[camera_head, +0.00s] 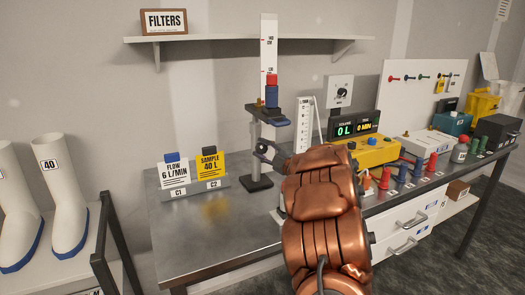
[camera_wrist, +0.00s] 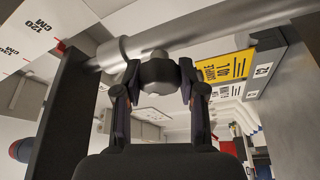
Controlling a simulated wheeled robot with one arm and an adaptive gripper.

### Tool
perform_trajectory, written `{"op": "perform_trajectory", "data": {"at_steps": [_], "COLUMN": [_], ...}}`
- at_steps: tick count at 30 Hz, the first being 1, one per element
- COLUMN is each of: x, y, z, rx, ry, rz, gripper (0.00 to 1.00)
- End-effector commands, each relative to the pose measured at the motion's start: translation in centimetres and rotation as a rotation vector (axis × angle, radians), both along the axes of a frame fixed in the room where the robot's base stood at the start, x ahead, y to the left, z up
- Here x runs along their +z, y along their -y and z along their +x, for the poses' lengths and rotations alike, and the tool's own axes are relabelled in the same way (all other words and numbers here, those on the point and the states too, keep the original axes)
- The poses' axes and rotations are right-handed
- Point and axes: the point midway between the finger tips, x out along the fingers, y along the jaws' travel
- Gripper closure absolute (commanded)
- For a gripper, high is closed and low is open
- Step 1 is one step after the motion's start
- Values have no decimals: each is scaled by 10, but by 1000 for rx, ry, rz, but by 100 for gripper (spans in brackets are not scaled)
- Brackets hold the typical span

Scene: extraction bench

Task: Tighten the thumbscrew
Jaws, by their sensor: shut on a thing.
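The thumbscrew (camera_wrist: 157,72) is a dark rounded knob beside a grey metal post (camera_wrist: 205,38) in the wrist view. My gripper (camera_wrist: 160,80) has one finger on each side of the knob and is shut on it. In the head view the upright stand (camera_head: 256,165) has a dark base and carries a platform (camera_head: 270,113) with a red and blue cartridge (camera_head: 271,92) before a tall white scale (camera_head: 269,45). My gripper (camera_head: 266,148) shows as small dark fingers at the post, partly behind my copper arm. The knob is too small to make out there.
Two cards, white (camera_head: 173,173) and yellow (camera_head: 210,164), stand left of the stand. A yellow control box (camera_head: 372,152) and several red and blue cartridges stand to the right. A shelf (camera_head: 215,39) hangs above. The bench's front left (camera_head: 190,235) is clear.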

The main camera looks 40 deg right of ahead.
Motion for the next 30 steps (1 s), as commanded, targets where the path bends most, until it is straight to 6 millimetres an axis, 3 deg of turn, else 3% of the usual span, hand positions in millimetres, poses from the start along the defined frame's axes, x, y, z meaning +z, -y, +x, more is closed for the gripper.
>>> {"op": "perform_trajectory", "data": {"at_steps": [19, 20, 27, 30], "x": [-1, -2, -1, -1], "y": [0, 0, 0, 0], "z": [0, 0, 0, 0], "rx": [-1, -1, 0, 0], "ry": [16, 16, 16, 16], "rz": [51, 51, 50, 50], "gripper": [95, 59, 34, 34]}}
